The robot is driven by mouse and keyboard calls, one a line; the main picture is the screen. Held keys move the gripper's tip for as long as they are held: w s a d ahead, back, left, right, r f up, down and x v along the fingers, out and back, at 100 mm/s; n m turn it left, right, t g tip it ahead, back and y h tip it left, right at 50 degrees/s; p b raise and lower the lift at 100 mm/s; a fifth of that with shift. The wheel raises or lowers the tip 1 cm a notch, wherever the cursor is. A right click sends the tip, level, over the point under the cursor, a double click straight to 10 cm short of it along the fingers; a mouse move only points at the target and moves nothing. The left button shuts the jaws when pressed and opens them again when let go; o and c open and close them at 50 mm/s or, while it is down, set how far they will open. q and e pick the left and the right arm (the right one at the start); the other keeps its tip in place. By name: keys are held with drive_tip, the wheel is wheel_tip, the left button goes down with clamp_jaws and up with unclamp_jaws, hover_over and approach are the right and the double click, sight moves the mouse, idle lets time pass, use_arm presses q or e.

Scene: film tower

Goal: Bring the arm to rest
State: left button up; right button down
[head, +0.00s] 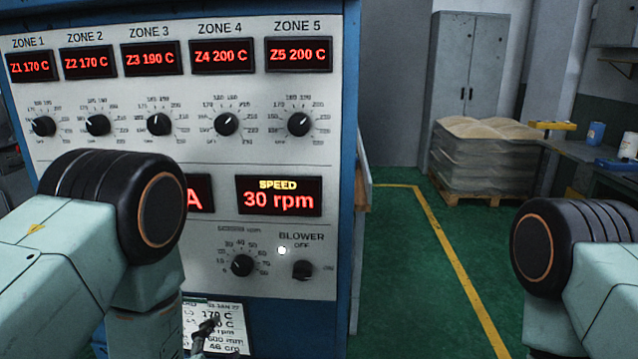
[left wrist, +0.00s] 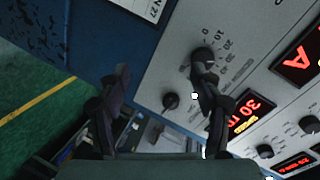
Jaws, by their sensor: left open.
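My left gripper (head: 205,335) shows only as a dark finger at the bottom of the head view, in front of a printed card (head: 228,318). In the left wrist view both fingers of my left gripper (left wrist: 163,85) are spread apart with nothing between them. The right-hand finger there overlaps the speed dial (left wrist: 202,54) in the picture; whether it touches cannot be told. My left arm's dark joint covers part of the panel. My right arm shows at the right edge of the head view, its gripper out of sight.
The control panel (head: 200,150) has several zone dials and red displays; the speed display (head: 279,196) reads 30 rpm. The blower switch (head: 302,270) is at its lower right. Sacks on a pallet (head: 485,160) and a workbench (head: 600,160) stand behind. Green floor (head: 400,290) is clear between.

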use_arm(q)
drive_tip(key=s+a+f+n+g+b, duration=0.2)
drive_tip(key=s+f+n+g, duration=0.65)
drive_tip(key=s+f, duration=0.55)
drive_tip(key=s+f+n+g+b, duration=0.2)
drive_tip(key=s+f+g, duration=0.1)
drive_tip(key=s, duration=0.6)
drive_tip(key=s+a+f+n+g+b, duration=0.1)
drive_tip(key=s+f+n+g+b, duration=0.1)
drive_tip(key=s, duration=0.8)
wheel_tip(320, 180, down, 2)
drive_tip(key=shift+s+f+n+g+y, duration=0.2)
drive_tip(key=shift+n+g+y, duration=0.1)
drive_tip(key=shift+n+g, duration=0.35)
drive_tip(key=shift+r, duration=0.1)
